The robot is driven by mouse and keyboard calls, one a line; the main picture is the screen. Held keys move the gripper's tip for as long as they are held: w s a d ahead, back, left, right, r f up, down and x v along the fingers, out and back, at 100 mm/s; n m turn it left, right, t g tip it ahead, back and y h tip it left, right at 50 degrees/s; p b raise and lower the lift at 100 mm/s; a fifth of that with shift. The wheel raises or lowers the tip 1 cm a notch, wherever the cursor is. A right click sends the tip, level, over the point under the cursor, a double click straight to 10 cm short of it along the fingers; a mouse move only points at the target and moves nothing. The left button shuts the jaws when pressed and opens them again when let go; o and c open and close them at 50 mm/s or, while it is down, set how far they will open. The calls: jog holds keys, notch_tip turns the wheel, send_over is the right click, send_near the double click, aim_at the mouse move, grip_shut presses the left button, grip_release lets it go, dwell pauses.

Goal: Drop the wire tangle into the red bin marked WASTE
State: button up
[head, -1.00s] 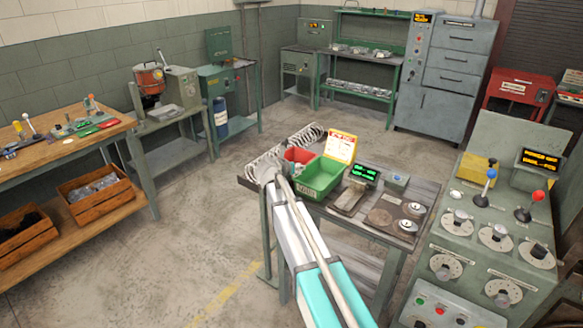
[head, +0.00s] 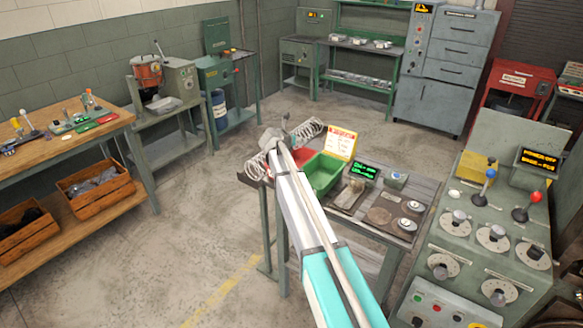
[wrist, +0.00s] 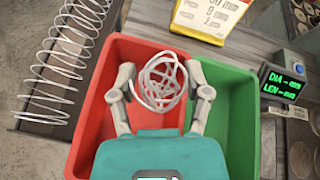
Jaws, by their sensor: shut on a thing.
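The wire tangle (wrist: 162,82) is a loose ball of pale wire between the two fingers of my gripper (wrist: 161,88). My gripper is shut on it. In the wrist view the tangle appears over the right part of the red bin (wrist: 98,95), close to the wall shared with the green bin (wrist: 238,125). I cannot tell its height above the bin. In the head view my arm partly hides the red bin (head: 305,154), and the tangle cannot be made out. The WASTE marking is not visible in either view.
A long coiled spring (wrist: 68,55) lies left of the red bin. A yellow-topped sign (head: 341,142) stands behind the bins. A green-lit display (wrist: 285,82) is to their right, with plates and small parts beyond on the bench.

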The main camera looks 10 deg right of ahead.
jog(key=shift+f, duration=0.1)
jog(key=shift+f+b, duration=2.9)
jog(key=shift+b, duration=0.1)
jog(key=o, duration=1.2)
jog(key=shift+r, duration=0.15)
